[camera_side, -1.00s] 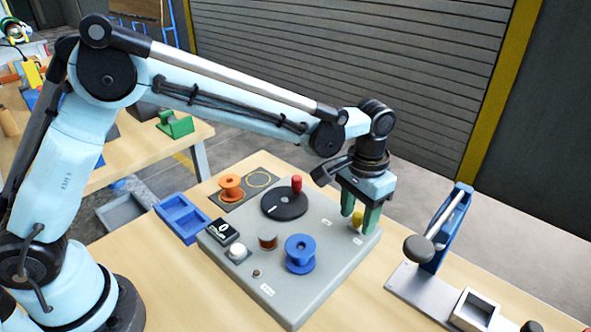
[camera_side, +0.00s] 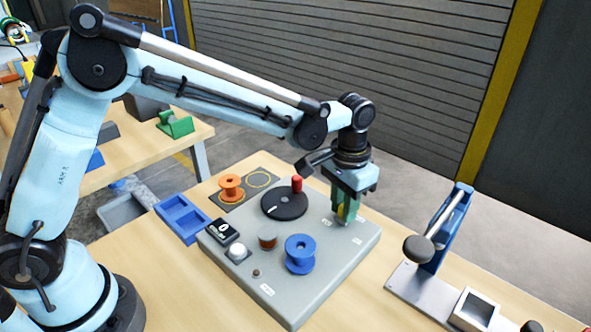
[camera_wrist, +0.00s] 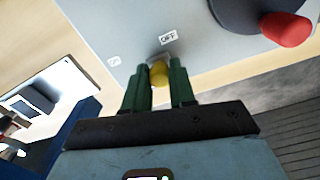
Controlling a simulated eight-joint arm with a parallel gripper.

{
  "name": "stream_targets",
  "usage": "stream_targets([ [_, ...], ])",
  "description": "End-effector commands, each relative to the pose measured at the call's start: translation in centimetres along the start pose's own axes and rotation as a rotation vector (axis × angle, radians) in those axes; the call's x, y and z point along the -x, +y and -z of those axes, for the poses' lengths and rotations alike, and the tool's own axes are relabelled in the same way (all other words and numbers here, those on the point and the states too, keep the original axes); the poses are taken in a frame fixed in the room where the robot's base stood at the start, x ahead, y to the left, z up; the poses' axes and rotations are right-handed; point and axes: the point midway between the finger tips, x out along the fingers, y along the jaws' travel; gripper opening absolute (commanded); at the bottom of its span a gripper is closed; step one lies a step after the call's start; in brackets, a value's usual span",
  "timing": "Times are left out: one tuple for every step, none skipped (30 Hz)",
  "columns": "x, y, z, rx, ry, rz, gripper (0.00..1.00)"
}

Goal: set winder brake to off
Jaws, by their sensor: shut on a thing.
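The winder brake is a small yellow knob (camera_side: 341,211) near the right corner of the grey winder panel (camera_side: 335,262). My gripper (camera_side: 345,217) points down with its green fingers around the knob and is shut on it. In the wrist view the yellow knob (camera_wrist: 159,73) shows between the green fingertips (camera_wrist: 164,70). A label that seems to read OFF (camera_wrist: 168,37) is just beyond the knob, and a second label (camera_wrist: 113,60) is off to its left. The fingers hide much of the knob and its base.
On the panel are a black disc (camera_side: 280,206) with a red handle (camera_side: 297,184), a blue spool (camera_side: 300,255) and a white button (camera_side: 238,251). An orange spool (camera_side: 231,187) and a blue tray (camera_side: 182,218) are left. A blue-framed stand (camera_side: 447,228) is right.

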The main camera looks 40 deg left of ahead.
Motion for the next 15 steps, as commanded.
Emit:
stream_targets([
  [0.03,-0.57,-0.08,0.006,-0.004,0.011,0.00],
  [0.03,-0.60,-0.09,0.007,-0.004,0.012,0.00],
  [0.04,-0.64,-0.09,0.007,-0.005,0.013,0.00],
  [0.04,-0.67,-0.10,0.008,-0.005,0.013,0.00],
  [0.04,-0.68,-0.11,0.008,-0.005,0.013,0.29],
  [0.04,-0.69,-0.12,0.008,-0.006,0.013,0.36],
  [0.04,-0.68,-0.12,0.008,-0.006,0.013,0.40],
  [0.03,-0.66,-0.12,0.008,-0.006,0.013,0.45],
  [0.03,-0.63,-0.11,0.008,-0.005,0.012,0.50],
  [0.03,-0.59,-0.11,0.007,-0.005,0.012,0.50],
  [0.03,-0.56,-0.10,0.007,-0.005,0.011,0.50],
  [0.02,-0.53,-0.10,0.007,-0.005,0.011,0.50],
  [0.02,-0.51,-0.09,0.006,-0.004,0.010,0.50],
  [0.02,-0.48,-0.09,0.006,-0.004,0.010,0.50],
  [0.02,-0.46,-0.09,0.006,-0.004,0.009,0.50],
])
